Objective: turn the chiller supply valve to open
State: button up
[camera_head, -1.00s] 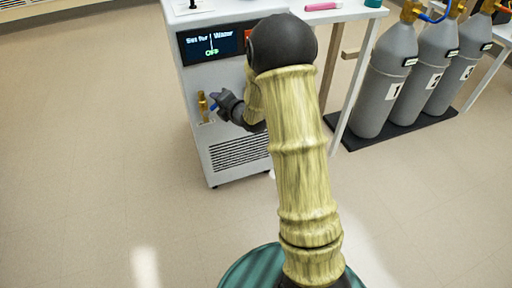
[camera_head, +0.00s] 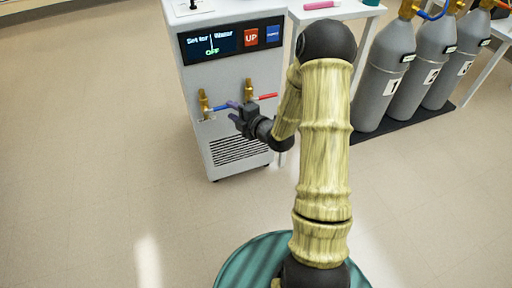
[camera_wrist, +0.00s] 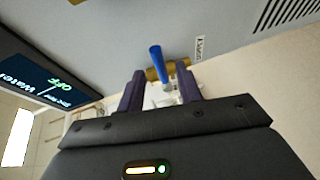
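The chiller (camera_head: 228,82) is a white cabinet with a dark display reading OFF. On its front, the left brass valve (camera_head: 204,104) has a blue lever (camera_head: 221,107) pointing right, roughly level. It also shows in the wrist view as a blue lever (camera_wrist: 156,58) on a brass body (camera_wrist: 168,71). My gripper (camera_head: 234,110) is just right of the blue lever.
A second brass valve (camera_head: 248,90) with a red lever (camera_head: 265,97) is right of the blue one, close to my gripper. UP (camera_head: 251,38) and blue (camera_head: 273,34) buttons are beside the display. Grey cylinders (camera_head: 385,80) stand at the right. Floor in front is clear.

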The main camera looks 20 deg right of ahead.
jog(key=p+v, duration=0.2)
jog(key=v, duration=0.9)
jog(key=s+a+r+m+g+h+p, duration=0.1)
jog(key=s+a+r+m+g+h, duration=0.2)
jog(key=s+m+g, duration=0.3)
jog(key=s+a+r+m+g+h+p, duration=0.1)
jog(key=s+a+r+m+g+h, duration=0.2)
jog(key=m, duration=1.2)
jog(key=shift+s+r+g+p, duration=0.4)
jog(key=shift+s+g, duration=1.1)
jog(key=shift+s, duration=1.15)
jog(key=shift+r, duration=0.1)
